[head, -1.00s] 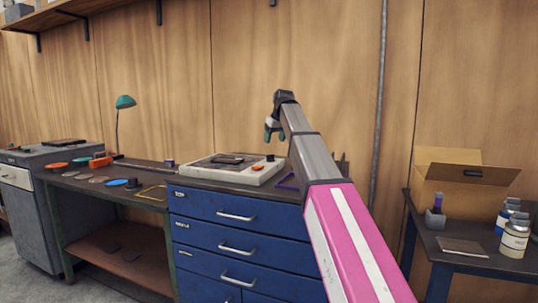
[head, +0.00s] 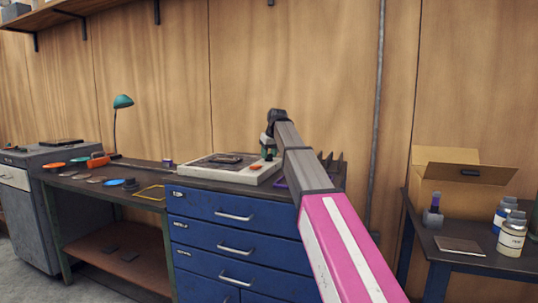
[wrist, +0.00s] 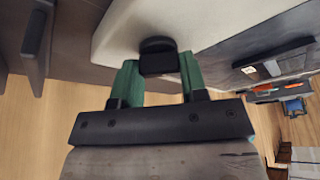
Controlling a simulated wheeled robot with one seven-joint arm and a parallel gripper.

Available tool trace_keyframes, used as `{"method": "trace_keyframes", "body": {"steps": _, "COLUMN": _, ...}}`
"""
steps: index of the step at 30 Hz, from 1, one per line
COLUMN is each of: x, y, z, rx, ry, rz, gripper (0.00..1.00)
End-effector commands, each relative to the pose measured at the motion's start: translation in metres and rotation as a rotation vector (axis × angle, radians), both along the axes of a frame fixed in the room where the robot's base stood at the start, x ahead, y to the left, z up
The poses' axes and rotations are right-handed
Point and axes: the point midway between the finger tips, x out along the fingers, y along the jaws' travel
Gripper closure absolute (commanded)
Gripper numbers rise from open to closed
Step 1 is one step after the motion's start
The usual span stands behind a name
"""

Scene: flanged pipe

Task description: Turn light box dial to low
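The light box (head: 232,170) is a flat pale box with a grey panel, lying on top of the blue drawer cabinet. Its dial (wrist: 158,56) is a dark knob at the box's edge in the wrist view; in the head view my gripper hides it. My gripper (head: 267,147) is down at the right end of the box. In the wrist view its two green fingers (wrist: 158,72) are apart, one on each side of the dial. They are very close to it; I cannot tell whether they touch.
An orange button (head: 256,167) sits on the box near my gripper. Dark upright pieces (head: 333,163) stand at the cabinet's right end. A workbench (head: 80,181) with coloured discs is to the left. A side table (head: 440,252) with a carton (head: 462,178) and jars is at right.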

Motion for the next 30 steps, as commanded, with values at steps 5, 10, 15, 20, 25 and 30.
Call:
{"method": "trace_keyframes", "body": {"steps": 5, "x": -0.0001, "y": 0.0, "z": 0.0002, "rx": 0.001, "ry": 0.0, "rz": 0.0, "gripper": 0.83}}
{"method": "trace_keyframes", "body": {"steps": 10, "x": -0.0001, "y": -0.0001, "z": 0.0003, "rx": 0.001, "ry": 0.001, "rz": 0.018, "gripper": 0.83}}
{"method": "trace_keyframes", "body": {"steps": 15, "x": 0.0003, "y": -0.0008, "z": 0.0004, "rx": 0.001, "ry": 0.002, "rz": 0.081, "gripper": 0.83}}
{"method": "trace_keyframes", "body": {"steps": 20, "x": 0.0009, "y": -0.001, "z": 0.0006, "rx": 0.002, "ry": 0.001, "rz": 0.188, "gripper": 0.83}}
{"method": "trace_keyframes", "body": {"steps": 25, "x": 0.0014, "y": -0.0011, "z": 0.0007, "rx": 0.001, "ry": 0.002, "rz": 0.325, "gripper": 0.83}}
{"method": "trace_keyframes", "body": {"steps": 30, "x": 0.0018, "y": -0.0015, "z": 0.0009, "rx": 0.001, "ry": 0.001, "rz": 0.454, "gripper": 0.83}}
